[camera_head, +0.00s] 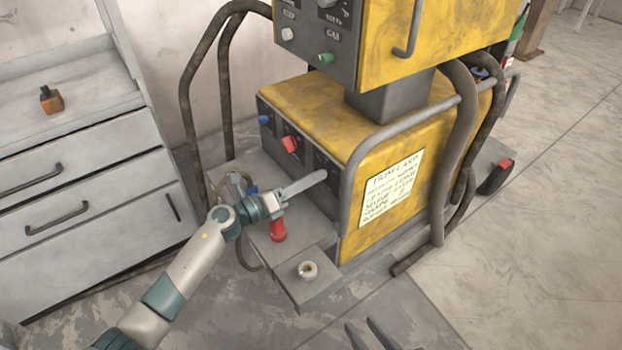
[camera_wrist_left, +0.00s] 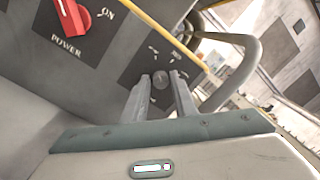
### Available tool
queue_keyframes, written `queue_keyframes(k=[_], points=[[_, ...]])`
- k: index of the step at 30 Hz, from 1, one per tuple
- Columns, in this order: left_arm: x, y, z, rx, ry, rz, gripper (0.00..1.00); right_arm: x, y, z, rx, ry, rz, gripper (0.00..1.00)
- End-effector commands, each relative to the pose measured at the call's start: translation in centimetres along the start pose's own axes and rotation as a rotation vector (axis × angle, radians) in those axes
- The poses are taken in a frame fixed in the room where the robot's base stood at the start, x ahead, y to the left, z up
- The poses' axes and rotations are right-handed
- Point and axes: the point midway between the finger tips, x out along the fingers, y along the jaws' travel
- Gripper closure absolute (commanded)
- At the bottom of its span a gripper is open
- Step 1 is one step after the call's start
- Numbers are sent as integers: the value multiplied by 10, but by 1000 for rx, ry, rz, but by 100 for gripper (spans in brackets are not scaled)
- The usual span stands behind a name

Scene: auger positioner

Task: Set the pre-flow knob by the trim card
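The pre-flow knob seems to be the small dark round knob (camera_wrist_left: 161,79) on the dark front panel, with small marks around it. In the head view my left gripper (camera_head: 322,176) reaches the lower right of that panel and hides the knob. In the left wrist view the two fingers of my left gripper (camera_wrist_left: 160,92) stand apart, one on each side of the knob; contact is not clear. The trim card (camera_head: 391,188) is a cream sheet with handwritten lines on the yellow side; most words are too small to read. My right gripper (camera_head: 369,335) is open and empty at the bottom edge.
A red power switch (camera_head: 290,144) sits left of the knob; it also shows in the left wrist view (camera_wrist_left: 73,18). A grey guard tube (camera_head: 352,190) runs close right of my left gripper. A red object (camera_head: 278,230) and a small ring-shaped part (camera_head: 308,270) are below.

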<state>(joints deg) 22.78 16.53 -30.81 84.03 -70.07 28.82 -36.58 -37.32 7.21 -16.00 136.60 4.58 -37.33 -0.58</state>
Motion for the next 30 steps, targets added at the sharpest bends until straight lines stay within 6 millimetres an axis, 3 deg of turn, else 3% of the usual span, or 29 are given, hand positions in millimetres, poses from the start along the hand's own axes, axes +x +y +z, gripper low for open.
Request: queue_keyframes(k=[17,23,30], points=[[-10,0,0,1,0,0,62,0,0,0,0,-4,0,69],[-36,0,-1,1,2,1,62,-1,0,4,1,-23,0,69],[-83,1,-1,1,1,3,62,-1,1,5,2,-24,2,69]])
